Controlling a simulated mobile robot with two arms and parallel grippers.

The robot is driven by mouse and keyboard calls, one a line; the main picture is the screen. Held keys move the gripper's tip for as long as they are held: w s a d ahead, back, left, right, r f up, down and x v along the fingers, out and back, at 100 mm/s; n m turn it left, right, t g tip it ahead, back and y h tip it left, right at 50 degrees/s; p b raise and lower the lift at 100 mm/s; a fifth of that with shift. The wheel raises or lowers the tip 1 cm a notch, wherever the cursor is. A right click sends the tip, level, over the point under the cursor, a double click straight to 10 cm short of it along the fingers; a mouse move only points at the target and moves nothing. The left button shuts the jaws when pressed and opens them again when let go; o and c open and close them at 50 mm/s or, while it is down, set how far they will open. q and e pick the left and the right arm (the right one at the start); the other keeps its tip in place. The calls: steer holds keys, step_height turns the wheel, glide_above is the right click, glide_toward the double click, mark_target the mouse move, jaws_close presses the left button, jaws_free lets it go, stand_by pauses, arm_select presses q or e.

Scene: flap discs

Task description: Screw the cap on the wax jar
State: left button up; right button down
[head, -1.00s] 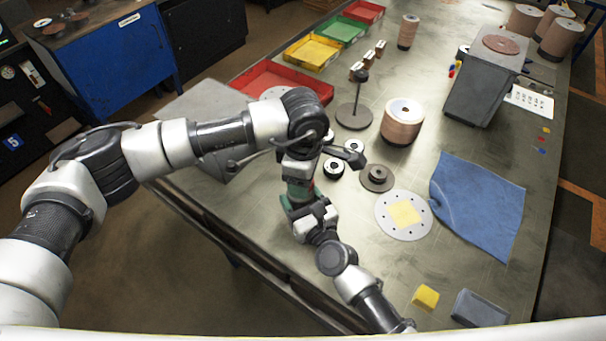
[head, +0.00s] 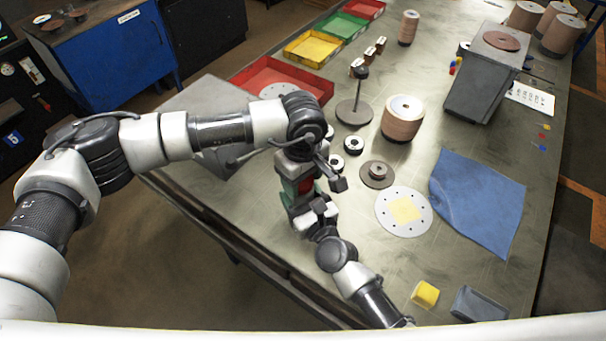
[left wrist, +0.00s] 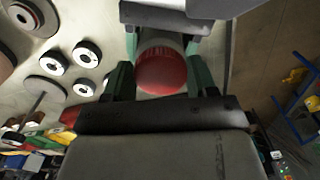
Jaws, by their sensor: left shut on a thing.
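My left gripper (head: 303,184) comes down from the left arm and meets my right gripper (head: 310,204) over the near left edge of the bench. In the left wrist view, the left gripper's green fingers are shut on the red cap (left wrist: 162,72). A greyish body, which looks like the wax jar (left wrist: 162,42), shows just behind the cap, between the green fingers of the right gripper. Whether the cap's thread sits on the jar is hidden. In the head view only a little red of the cap (head: 305,186) shows between the grippers.
Black-and-white rings (head: 354,145), a dark disc with a hub (head: 376,173) and a stand (head: 354,112) lie close to the grippers. A white disc (head: 420,222), blue cloth (head: 477,200), yellow block (head: 425,294) and grey block (head: 479,304) are to the right. Red tray (head: 318,87) is behind.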

arm_select(q)
steer(key=m, duration=0.4)
steer(key=shift+a, duration=0.1)
steer(key=m, duration=0.6)
steer(key=shift+a, duration=0.15)
steer(key=m, duration=0.4)
steer(key=shift+a+m, duration=0.1)
steer(key=shift+m, duration=0.2)
steer(key=m, duration=0.5)
steer(key=shift+w+a, duration=0.1)
steer(key=o, duration=0.9)
